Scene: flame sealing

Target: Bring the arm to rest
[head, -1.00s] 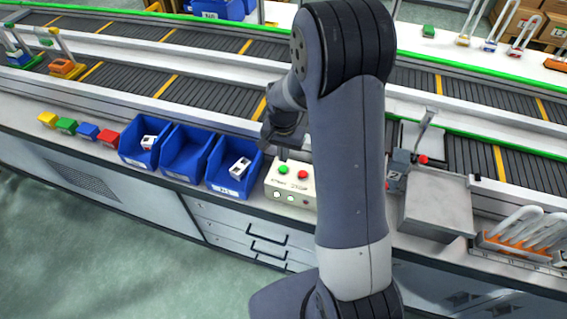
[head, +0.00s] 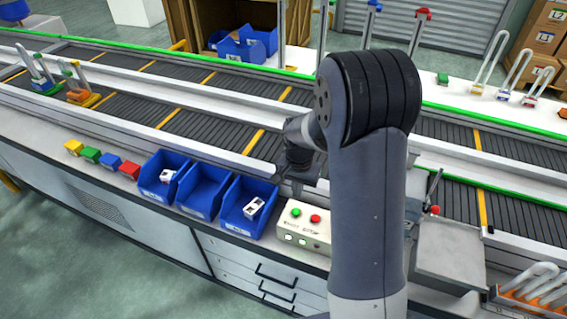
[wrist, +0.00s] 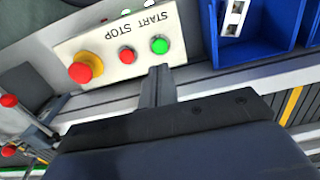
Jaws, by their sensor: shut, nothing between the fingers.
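My arm (head: 370,200) is bent, with its elbow high in the head view. My gripper (head: 297,188) hangs near the conveyor's near edge, behind the control box (head: 303,227). In the wrist view my gripper (wrist: 158,72) is shut and empty, its tips in front of the box's lower edge by the green button (wrist: 160,46). I cannot tell its exact height or whether it touches anything. My upper arm hides part of the bench to the right of the box.
Blue bins (head: 203,190) stand left of the box; two hold white pieces. Coloured blocks (head: 90,155) line the bench farther left. A metal plate station (head: 450,255) with a lever stands right of my arm. The conveyor (head: 195,118) runs behind.

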